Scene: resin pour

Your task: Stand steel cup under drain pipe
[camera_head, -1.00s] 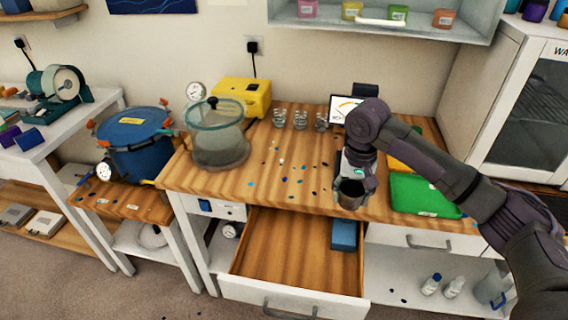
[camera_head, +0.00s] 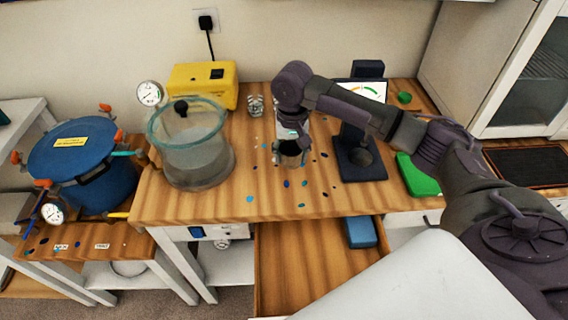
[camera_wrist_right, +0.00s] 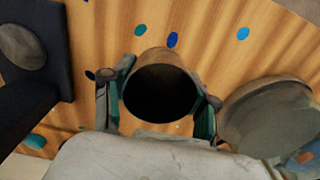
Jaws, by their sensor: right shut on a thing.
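The steel cup (camera_head: 291,150) is grey and dark inside. My right gripper (camera_head: 292,143) is shut on it above the wooden bench. In the right wrist view the cup (camera_wrist_right: 160,88) sits upright between the two fingers, its open mouth facing the camera. I cannot tell whether its base touches the bench. I cannot clearly make out the drain pipe; a short yellow piece (camera_head: 116,215) sticks out low beside the blue pot (camera_head: 84,165) at the left. My left gripper is not in view.
A glass chamber (camera_head: 193,155) stands left of the cup, a black stand (camera_head: 360,165) right of it. A yellow box (camera_head: 201,88) and a small glass (camera_head: 255,105) are behind. Coloured spots dot the bench. The drawer (camera_head: 290,270) below is open.

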